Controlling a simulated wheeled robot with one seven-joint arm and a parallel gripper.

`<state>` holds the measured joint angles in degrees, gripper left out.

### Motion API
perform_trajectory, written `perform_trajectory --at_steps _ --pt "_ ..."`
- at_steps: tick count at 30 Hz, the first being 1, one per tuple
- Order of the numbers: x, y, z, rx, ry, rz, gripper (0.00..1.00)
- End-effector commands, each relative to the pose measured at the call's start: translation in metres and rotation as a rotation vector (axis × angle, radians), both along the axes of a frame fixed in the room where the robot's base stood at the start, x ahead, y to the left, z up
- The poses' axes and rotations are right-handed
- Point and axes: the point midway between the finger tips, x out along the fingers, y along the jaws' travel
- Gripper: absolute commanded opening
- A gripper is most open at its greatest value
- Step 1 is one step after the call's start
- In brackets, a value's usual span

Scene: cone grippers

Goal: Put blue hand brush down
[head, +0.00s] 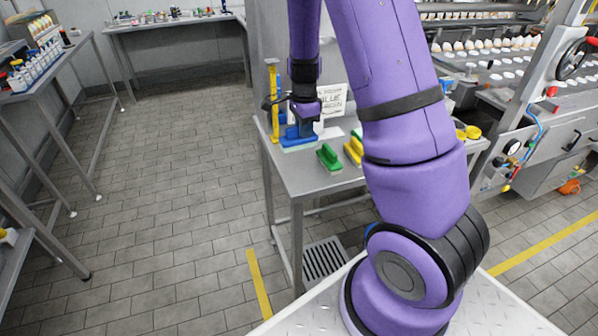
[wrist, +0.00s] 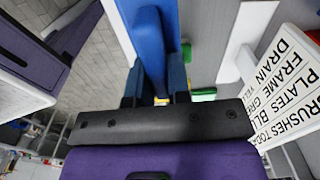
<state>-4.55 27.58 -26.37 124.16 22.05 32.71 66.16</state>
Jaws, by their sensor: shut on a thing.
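The blue hand brush (head: 298,142) is upright at the left end of the metal table (head: 312,181), bristles down. In the head view it looks at or just above the tabletop; I cannot tell whether it touches. My gripper (head: 303,122) comes down from above and is shut on its handle. In the wrist view the blue hand brush (wrist: 150,45) runs between the two fingers of my gripper (wrist: 156,86). The fingers hide part of the handle.
A green brush (head: 329,157) and a yellow brush (head: 353,150) stand to the right on the same table. A white lettered sign (head: 333,101) is behind; it also shows in the wrist view (wrist: 290,88). A yellow upright (head: 273,95) stands at the left edge. The floor to the left is clear.

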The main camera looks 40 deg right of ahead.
Motion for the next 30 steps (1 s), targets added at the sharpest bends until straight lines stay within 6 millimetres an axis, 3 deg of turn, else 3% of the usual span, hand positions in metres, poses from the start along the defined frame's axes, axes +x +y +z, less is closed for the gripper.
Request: perform_trajectory --at_steps 12,19,25,30 --pt "-0.002 -0.003 -0.056 0.001 0.002 -0.036 0.0" --pt "-0.002 -0.002 -0.072 0.001 0.002 -0.035 0.0" --pt "-0.002 -0.003 -0.097 0.0 0.001 -0.035 0.0" --pt "-0.002 -0.002 -0.099 0.001 -0.001 -0.034 0.0"
